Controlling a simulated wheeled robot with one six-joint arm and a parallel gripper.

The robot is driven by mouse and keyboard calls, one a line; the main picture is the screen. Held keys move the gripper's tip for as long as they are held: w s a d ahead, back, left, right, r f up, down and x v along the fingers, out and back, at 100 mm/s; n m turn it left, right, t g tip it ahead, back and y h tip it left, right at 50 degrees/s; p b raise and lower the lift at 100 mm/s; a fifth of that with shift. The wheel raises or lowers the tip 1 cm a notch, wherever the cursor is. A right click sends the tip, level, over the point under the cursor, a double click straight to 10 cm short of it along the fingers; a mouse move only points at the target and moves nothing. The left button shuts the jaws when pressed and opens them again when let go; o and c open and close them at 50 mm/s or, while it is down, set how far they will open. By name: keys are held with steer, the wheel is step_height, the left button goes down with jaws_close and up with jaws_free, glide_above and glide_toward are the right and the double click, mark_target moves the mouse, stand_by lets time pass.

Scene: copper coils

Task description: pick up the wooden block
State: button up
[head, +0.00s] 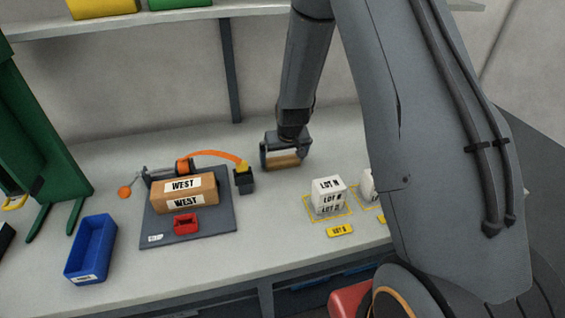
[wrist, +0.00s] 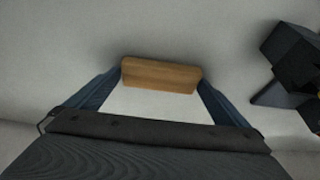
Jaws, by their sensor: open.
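The wooden block (wrist: 161,75) is a plain brown bar lying on the pale bench top in the wrist view. My gripper (wrist: 160,85) is open, with one dark blue finger at each end of the block. The fingertips reach close to the block's ends; I cannot tell whether they touch it. In the head view my gripper (head: 286,160) points down at the bench, right of the grey mat, and the block (head: 284,161) shows partly between its fingers.
A grey mat (head: 222,239) holds a cardboard box (head: 185,193) marked WEST and a small red bin (head: 186,224). A dark holder (head: 244,182) stands just left of my gripper. White LOT blocks (head: 328,192) stand to the right, a blue bin (head: 91,247) far left.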

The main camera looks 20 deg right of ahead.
steer(key=shift+c, duration=0.3)
steer(key=c, duration=0.7)
steer(key=shift+r, duration=0.1)
